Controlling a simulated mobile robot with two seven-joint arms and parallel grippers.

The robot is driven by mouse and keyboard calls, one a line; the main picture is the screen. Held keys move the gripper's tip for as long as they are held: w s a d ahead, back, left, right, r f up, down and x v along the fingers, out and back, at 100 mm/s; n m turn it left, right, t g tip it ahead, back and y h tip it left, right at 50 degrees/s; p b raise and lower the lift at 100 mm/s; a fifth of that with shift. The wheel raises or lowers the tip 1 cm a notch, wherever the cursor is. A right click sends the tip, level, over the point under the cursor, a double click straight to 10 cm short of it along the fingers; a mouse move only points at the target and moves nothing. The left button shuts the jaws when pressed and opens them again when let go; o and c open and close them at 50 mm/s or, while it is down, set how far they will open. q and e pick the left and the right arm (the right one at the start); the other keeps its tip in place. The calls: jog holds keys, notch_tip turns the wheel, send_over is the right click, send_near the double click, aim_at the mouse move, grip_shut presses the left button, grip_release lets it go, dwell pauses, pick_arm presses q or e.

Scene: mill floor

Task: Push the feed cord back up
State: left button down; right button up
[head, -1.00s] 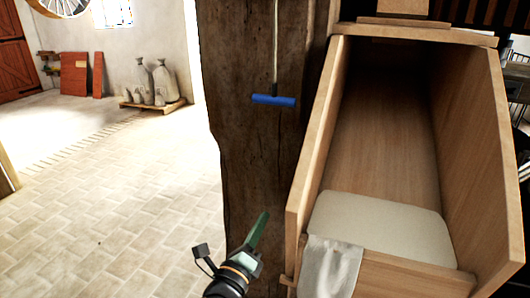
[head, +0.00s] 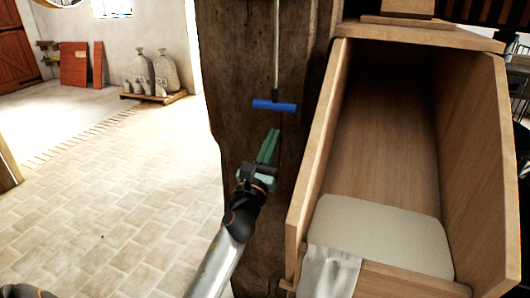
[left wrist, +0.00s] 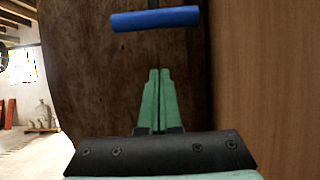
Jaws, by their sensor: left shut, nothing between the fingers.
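The feed cord (head: 276,50) hangs down the front of a dark wooden post and ends in a blue crossbar handle (head: 274,106). The handle also shows in the left wrist view (left wrist: 155,19), above the fingers, with part of the cord over it. My left gripper (head: 270,140), with green fingers, is shut and empty. It points up in front of the post, a little below the handle and apart from it. In the left wrist view its fingertips (left wrist: 158,74) lie close together under the handle. My right gripper is not in view.
A wooden trough (head: 391,120) with a pale heap or pad (head: 380,235) inside stands right of the post (head: 232,130). A cloth (head: 330,270) hangs over its front edge. Sacks (head: 165,72) stand on a pallet at the back left. The brick floor (head: 110,190) to the left is clear.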

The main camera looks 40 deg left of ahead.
aim_at(273, 107)
pick_arm(q)
jog(key=shift+r+p, duration=1.3)
jog(key=shift+r, duration=0.8)
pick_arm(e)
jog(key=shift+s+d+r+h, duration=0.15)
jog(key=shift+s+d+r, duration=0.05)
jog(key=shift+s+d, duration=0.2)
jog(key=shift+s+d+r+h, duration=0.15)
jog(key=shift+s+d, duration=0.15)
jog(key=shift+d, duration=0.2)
pick_arm(q)
notch_tip(273, 107, up, 4)
jog(key=p, duration=0.3)
jog(key=shift+p, duration=0.4)
notch_tip(273, 107, up, 4)
jog(key=p, duration=0.3)
jog(key=shift+f, duration=0.25)
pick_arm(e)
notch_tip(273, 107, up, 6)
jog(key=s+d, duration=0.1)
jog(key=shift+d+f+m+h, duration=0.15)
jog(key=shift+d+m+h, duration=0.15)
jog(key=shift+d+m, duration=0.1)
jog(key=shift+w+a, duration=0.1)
